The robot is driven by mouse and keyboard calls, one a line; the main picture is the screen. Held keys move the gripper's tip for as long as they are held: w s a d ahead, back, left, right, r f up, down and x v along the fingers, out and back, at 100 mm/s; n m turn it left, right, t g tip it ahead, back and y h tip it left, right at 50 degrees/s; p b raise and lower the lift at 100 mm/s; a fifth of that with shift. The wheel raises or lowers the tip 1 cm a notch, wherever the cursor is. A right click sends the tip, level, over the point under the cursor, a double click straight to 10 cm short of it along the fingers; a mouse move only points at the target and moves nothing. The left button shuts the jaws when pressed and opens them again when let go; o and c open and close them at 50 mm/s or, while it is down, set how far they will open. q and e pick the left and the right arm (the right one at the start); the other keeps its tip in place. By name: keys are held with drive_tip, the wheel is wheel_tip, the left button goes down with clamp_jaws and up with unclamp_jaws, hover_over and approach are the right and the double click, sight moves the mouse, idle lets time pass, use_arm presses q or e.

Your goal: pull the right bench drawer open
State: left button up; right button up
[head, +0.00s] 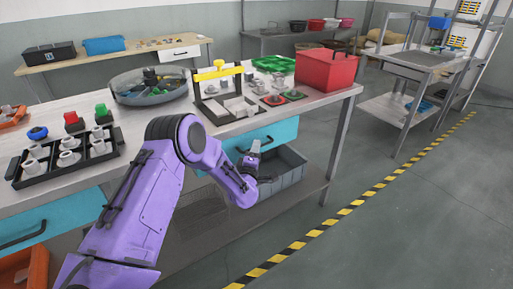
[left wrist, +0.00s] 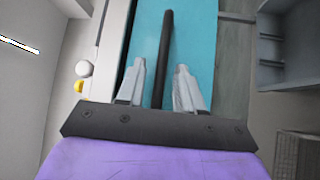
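The right bench drawer has a teal front (head: 283,134) under the bench top, and it looks flush with the bench. In the left wrist view, the teal front (left wrist: 200,35) fills the middle, with a long dark bar handle (left wrist: 167,28) across it. My left gripper (head: 254,152) is at this drawer front in the head view. In the left wrist view, the left gripper's (left wrist: 160,68) two fingers stand apart, one on each side of the handle, with gaps showing. Whether the fingertips reach past the bar is unclear. My right gripper is not in view.
A grey bin (head: 288,172) sits on the lower shelf below the drawer. Another teal drawer (head: 62,215) is at left. The floor (head: 400,220) in front is clear.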

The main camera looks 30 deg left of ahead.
use_arm(q)
drive_tip(key=shift+x, duration=0.85)
drive_tip(key=shift+c, duration=0.3)
clamp_jaws()
